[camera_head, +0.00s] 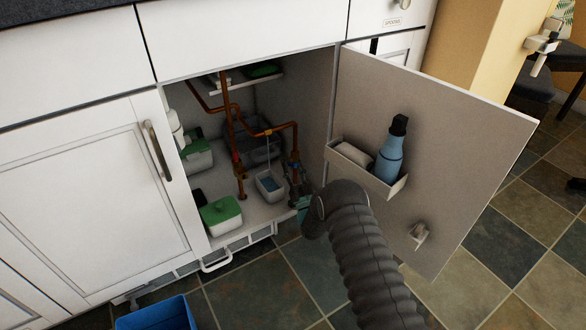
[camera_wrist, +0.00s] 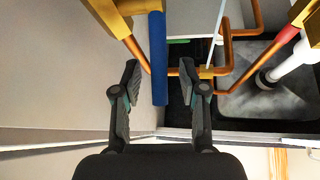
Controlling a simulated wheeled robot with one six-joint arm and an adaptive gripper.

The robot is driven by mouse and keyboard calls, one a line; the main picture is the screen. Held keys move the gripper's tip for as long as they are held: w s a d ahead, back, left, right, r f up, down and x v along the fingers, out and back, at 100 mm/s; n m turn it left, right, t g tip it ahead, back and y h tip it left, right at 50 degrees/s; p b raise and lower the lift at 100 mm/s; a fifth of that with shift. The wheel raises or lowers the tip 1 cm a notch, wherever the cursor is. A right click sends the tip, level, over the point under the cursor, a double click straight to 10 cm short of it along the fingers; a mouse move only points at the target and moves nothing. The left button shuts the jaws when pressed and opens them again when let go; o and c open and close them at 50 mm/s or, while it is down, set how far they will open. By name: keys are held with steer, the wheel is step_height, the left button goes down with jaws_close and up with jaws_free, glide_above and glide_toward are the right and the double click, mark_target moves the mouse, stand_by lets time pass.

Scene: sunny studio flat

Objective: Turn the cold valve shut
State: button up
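The cold valve shows in the wrist view as a brass body (camera_wrist: 113,14) with a straight blue handle (camera_wrist: 158,62). The handle's free end lies between the fingers of my gripper (camera_wrist: 158,85), with a visible gap on each side. The gripper is open and holds nothing. In the head view my arm's end reaches the cabinet opening near the right-hand copper riser (camera_head: 294,158); the fingers and blue handle are mostly hidden there. A red-handled part (camera_wrist: 287,37) is at the wrist view's upper right.
A thin pale stream runs from a brass joint (camera_head: 267,132) into a small tub (camera_head: 270,186). A green-lidded box (camera_head: 221,215) is at the cabinet front. The open door (camera_head: 445,130) with a blue bottle (camera_head: 390,155) stands close right of my arm. A blue bin (camera_head: 157,315) is at bottom left.

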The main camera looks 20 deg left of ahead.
steer(key=v, duration=1.2)
